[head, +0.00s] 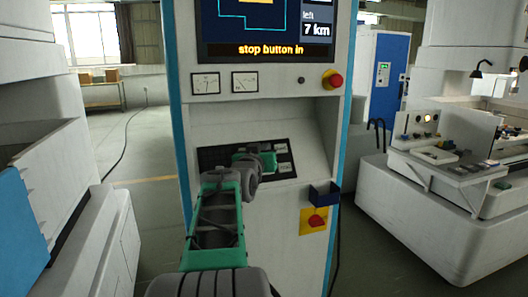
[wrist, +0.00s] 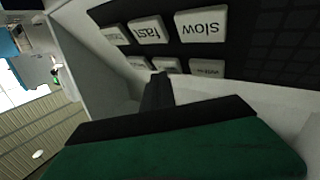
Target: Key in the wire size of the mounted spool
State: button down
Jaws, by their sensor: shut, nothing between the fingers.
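The machine's control console has a screen (head: 265,28) that reads "stop button in" and "left 7 km"; its upper part is cut off. A dark key panel (head: 208,157) sits on the sloped ledge below, partly hidden by my arm. My gripper (head: 268,160) is shut and empty over the panel. In the wrist view, its dark fingertips (wrist: 158,88) are close to the lower row of keys; contact cannot be told. A "slow" key (wrist: 202,25) and a "fast" key (wrist: 148,29) show upside down. A lower key (wrist: 208,67) is unreadable. No mounted spool is recognisable.
A red mushroom button (head: 332,79) is right of the two dials (head: 206,83). White machines flank the console, with floor between.

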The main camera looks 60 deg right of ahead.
jog(key=shift+w+d+f, duration=0.15)
jog(key=shift+w+f, duration=0.05)
jog(key=shift+f, duration=0.05)
dwell(0.3)
dwell(0.4)
jog(key=shift+s+a+r+b, duration=0.45)
jog(key=shift+s+r+b, duration=0.05)
jog(key=s+a+r, duration=0.2)
jog(key=r, duration=0.1)
jog(key=shift+s+a+b, duration=0.4)
dwell(2.3)
